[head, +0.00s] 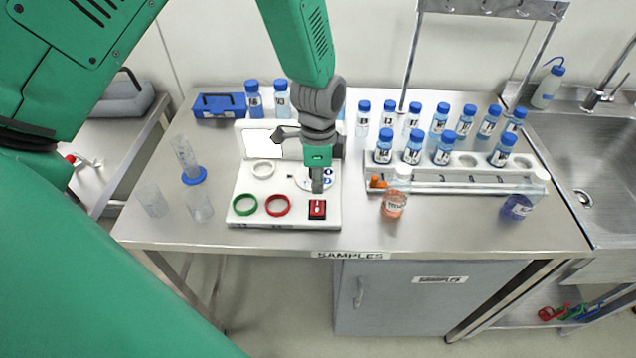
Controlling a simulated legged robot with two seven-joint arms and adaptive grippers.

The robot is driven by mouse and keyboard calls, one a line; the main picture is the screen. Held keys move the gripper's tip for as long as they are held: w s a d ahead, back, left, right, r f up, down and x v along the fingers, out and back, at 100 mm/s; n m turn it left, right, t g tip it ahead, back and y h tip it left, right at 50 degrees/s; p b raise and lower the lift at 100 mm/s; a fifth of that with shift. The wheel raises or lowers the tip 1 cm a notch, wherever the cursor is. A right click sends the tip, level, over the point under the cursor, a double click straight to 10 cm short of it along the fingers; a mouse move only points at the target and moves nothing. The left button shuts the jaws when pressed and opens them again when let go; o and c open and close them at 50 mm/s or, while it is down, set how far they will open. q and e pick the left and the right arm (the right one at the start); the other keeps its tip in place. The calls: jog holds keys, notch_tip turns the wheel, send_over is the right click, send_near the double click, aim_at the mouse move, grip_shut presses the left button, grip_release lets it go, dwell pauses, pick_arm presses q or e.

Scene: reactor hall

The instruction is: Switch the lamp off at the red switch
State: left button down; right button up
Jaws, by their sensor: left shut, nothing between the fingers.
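The red switch (317,209) sits in a dark frame at the front right of a white panel device (245,205) on the steel table. My left gripper (317,190) points down just above and behind the switch, its fingers shut and empty. Whether the fingertips touch the switch cannot be told. The device has a white upright back plate (257,144), partly hidden by my left gripper. Which part of the device is the lamp is not clear. My right gripper is not in view.
Green (245,205) and red rings (278,205) lie left of the switch. Clear beakers (152,201) stand at the left. A flask with orange liquid (395,200) stands right of the device, and a rack (470,188) with several labelled bottles stands beyond. The table front is clear.

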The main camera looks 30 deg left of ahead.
aim_at(318, 209)
pick_arm(q)
notch_tip(318, 209, up, 10)
jog(key=b, duration=0.8)
jog(key=shift+g, duration=0.3)
jog(key=f, duration=0.4)
jog(key=s+f, duration=0.1)
jog(key=f, duration=0.3)
jog(key=d+f, duration=0.1)
jog(key=f, duration=0.3)
jog(key=shift+s+f, duration=0.2)
jog(key=shift+f, duration=0.85)
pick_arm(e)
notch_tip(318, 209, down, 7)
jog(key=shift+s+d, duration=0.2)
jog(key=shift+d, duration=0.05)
